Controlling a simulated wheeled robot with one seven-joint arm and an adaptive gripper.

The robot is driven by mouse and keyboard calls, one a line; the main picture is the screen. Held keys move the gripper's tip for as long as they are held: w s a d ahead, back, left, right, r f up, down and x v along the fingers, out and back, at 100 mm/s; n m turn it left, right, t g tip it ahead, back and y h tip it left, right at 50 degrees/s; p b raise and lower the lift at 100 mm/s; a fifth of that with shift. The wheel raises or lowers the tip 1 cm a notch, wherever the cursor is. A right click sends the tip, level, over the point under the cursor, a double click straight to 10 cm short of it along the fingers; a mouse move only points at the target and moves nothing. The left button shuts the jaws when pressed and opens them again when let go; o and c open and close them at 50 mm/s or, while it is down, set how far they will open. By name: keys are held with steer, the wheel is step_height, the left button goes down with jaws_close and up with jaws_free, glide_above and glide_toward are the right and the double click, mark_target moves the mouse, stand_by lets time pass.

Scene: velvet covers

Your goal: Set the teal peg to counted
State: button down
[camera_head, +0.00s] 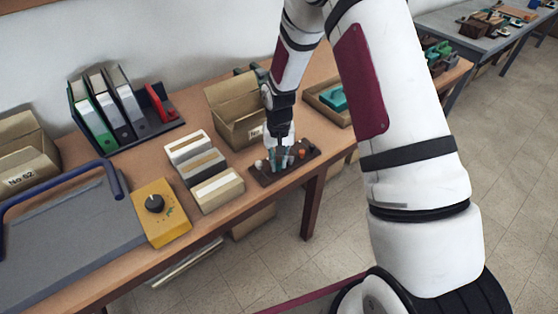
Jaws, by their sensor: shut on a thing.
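A dark peg board (270,181) lies near the front edge of the wooden table. My gripper (284,160) points down over its middle and is shut on the teal peg, which is mostly hidden between the fingers. I cannot tell whether the peg stands in a hole or is lifted. A pale peg (259,165) stands at the board's left end. An orange peg (302,153) stands right of my gripper. Any marking for "counted" is too small to read.
An open cardboard box (232,108) stands behind the board. Card stacks (218,190) and a yellow box with a black knob (163,226) are to the left. Binders (100,115) stand at the back. A tray with a teal item (333,94) is to the right.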

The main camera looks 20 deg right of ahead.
steer(key=w+b, duration=0.1)
steer(key=w, duration=0.1)
steer(key=w+a+b, duration=0.1)
steer(key=w, duration=0.1)
steer(key=shift+a+b, duration=0.15)
steer(key=shift+b, duration=0.2)
steer(key=c, duration=1.5)
jaws_free()
steer(key=shift+r, duration=0.15)
steer(key=shift+r, duration=3.9)
